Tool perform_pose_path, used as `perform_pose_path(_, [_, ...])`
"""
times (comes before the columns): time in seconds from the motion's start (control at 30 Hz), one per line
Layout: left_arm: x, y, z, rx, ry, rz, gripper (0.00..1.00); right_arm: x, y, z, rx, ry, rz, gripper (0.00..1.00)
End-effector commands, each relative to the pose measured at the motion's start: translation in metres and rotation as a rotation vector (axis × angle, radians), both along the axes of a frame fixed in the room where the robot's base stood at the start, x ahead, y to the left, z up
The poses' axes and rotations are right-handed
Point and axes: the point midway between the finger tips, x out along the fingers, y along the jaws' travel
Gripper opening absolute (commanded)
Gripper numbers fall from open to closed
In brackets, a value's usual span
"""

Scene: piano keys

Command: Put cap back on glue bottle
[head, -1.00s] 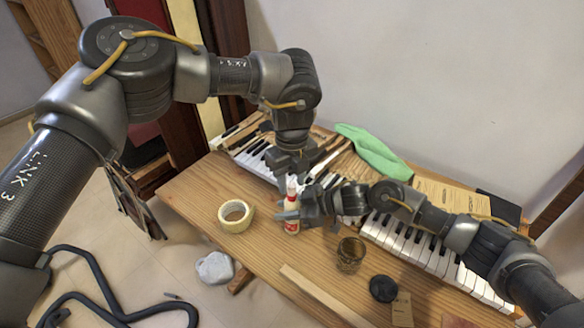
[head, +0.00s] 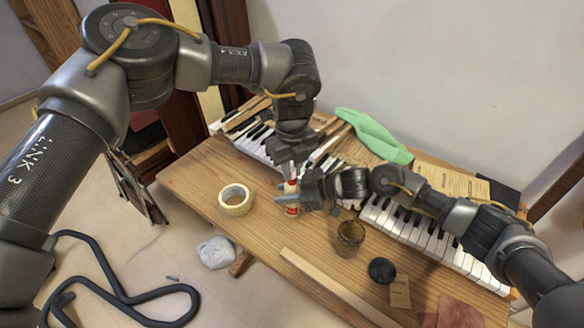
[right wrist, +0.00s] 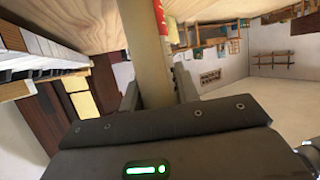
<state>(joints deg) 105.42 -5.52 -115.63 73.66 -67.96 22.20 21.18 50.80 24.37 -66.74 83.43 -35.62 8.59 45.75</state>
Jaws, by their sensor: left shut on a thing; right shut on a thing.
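The white glue bottle (head: 292,188) with a red label stands upright above the piano keys' near edge, at the middle of the head view. My right gripper (head: 290,199) is shut around its body from the right. In the right wrist view the pale bottle (right wrist: 146,55) lies between the two fingers, with a bit of red label at its edge. My left gripper (head: 289,172) points down right above the bottle's top and is shut on the small cap, which its fingers hide. Whether cap and nozzle touch cannot be told.
A tape roll (head: 235,200) lies left of the bottle on the wooden table (head: 200,180). A glass jar (head: 348,238), a black round lid (head: 382,270) and a wooden strip (head: 330,285) are to the right and front. Piano keys (head: 410,232) and a green cloth (head: 375,135) lie behind.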

Motion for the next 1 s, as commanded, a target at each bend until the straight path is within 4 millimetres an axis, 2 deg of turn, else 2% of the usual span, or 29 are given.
perform_pose_path(0.07, [0.0,0.0,0.0,0.001,0.001,0.001,0.0,0.0,0.0,0.0,0.0,0.0,0.0,0.0])
perform_pose_path(0.1, [0.0,0.0,0.0,0.001,0.001,0.001,0.19,0.0,0.0,0.0,0.0,0.0,0.0,0.0])
perform_pose_path(0.3, [0.0,0.0,0.0,0.0,0.0,0.001,0.43,0.0,0.0,0.0,0.0,0.0,0.0,0.0])
perform_pose_path(0.57, [0.0,0.0,0.001,0.0,0.0,0.001,0.43,0.0,0.0,0.0,0.0,0.0,0.0,0.0])
perform_pose_path(0.67, [0.0,0.0,0.007,-0.001,-0.001,0.001,0.43,0.0,0.0,0.0,0.0,0.0,0.0,0.0])
perform_pose_path(0.77, [0.001,0.0,0.021,-0.001,-0.004,0.002,0.43,0.0,0.0,0.0,0.0,0.0,-0.001,0.0])
perform_pose_path(1.0, [0.001,0.0,0.07,-0.001,-0.004,0.003,0.43,0.0,0.0,0.0,0.0,0.0,-0.001,0.0])
